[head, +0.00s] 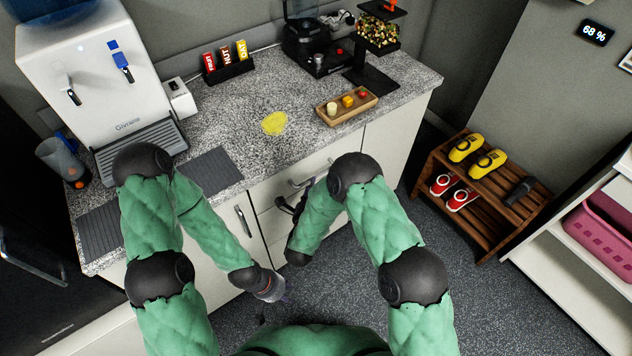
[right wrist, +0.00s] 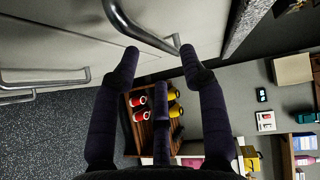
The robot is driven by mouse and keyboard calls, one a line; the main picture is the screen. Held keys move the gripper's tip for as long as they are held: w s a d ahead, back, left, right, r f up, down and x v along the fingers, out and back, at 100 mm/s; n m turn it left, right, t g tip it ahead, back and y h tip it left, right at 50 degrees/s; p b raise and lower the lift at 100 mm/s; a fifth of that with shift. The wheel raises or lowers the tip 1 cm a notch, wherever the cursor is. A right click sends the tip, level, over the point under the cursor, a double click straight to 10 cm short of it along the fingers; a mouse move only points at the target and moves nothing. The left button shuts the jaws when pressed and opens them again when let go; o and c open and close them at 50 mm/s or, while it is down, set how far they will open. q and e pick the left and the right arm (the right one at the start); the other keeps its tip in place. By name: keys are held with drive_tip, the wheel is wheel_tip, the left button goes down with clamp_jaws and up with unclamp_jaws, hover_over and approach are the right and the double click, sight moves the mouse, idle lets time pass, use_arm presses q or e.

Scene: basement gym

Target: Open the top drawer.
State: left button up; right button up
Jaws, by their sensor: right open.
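The top drawer (head: 268,193) is a pale front just under the speckled counter and looks shut. Its bar handle (head: 300,183) shows beside my right forearm; my arm partly hides the drawer. In the right wrist view, a curved grey handle (right wrist: 140,32) runs just ahead of my fingertips, near the gap between them. In the head view my right gripper (head: 287,206) is just below the drawer handle. My left gripper (head: 272,290) hangs low before the cabinet; its jaws are too unclear to read.
More handles (right wrist: 45,78) lie left in the wrist view. The counter (head: 215,115) holds a water dispenser (head: 95,75), a wooden tray (head: 347,108) and a yellow patch. A shoe rack (head: 480,195) stands right. The floor between is clear.

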drive_tip(key=b+x, duration=0.1)
drive_tip(key=x, duration=0.3)
drive_tip(key=shift+w, duration=0.25)
clamp_jaws()
